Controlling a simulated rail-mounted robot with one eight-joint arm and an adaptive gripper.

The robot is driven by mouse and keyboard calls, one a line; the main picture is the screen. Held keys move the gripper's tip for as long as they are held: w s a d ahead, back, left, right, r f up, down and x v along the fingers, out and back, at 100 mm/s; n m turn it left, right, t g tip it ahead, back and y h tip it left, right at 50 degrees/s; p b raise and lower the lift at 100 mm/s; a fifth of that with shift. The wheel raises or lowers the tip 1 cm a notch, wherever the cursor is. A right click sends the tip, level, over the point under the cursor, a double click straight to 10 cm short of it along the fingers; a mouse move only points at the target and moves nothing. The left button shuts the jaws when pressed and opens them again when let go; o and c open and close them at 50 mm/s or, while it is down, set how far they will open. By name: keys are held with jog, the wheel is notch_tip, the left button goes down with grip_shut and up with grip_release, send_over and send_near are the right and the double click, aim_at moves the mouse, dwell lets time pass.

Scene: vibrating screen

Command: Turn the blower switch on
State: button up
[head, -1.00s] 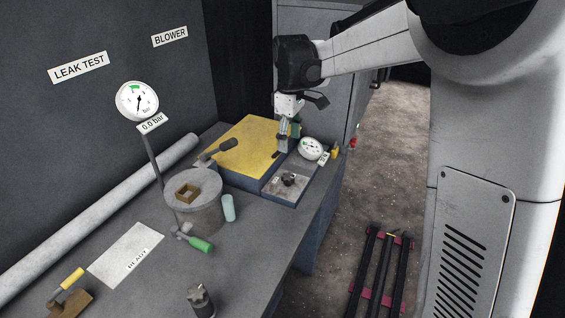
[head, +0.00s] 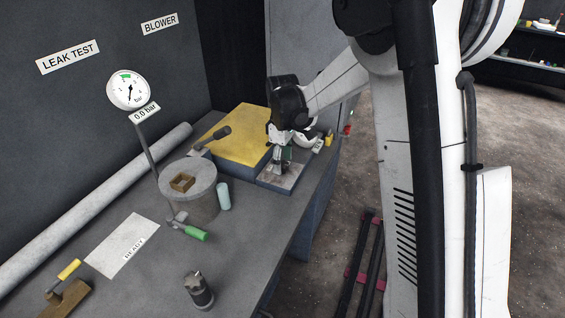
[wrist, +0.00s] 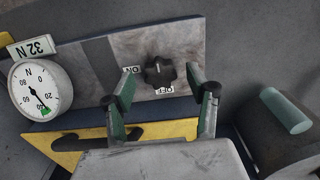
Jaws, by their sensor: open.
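The blower switch is a black rotary knob (wrist: 159,71) on a grey panel (wrist: 120,47) in the wrist view. An ON label (wrist: 131,70) is at its left and an OFF label (wrist: 164,90) below it. I cannot tell which label the knob points to. My gripper (wrist: 166,95) is open, with one finger to each side below the knob in the picture; it does not hold the knob. In the head view my gripper (head: 283,163) is low over the small panel (head: 271,182) beside the yellow-topped block (head: 240,137) and hides the knob.
A force gauge (wrist: 40,88) with a "32 N" tag stands beside the panel. A grey cylinder (head: 200,205), a green-handled valve (head: 194,233) and a pale cylinder (head: 223,197) are nearby on the bench. The pressure gauge (head: 128,90) reads 0.0 bar on its tag.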

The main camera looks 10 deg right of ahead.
jog(key=shift+f, duration=0.45)
jog(key=c, duration=1.1)
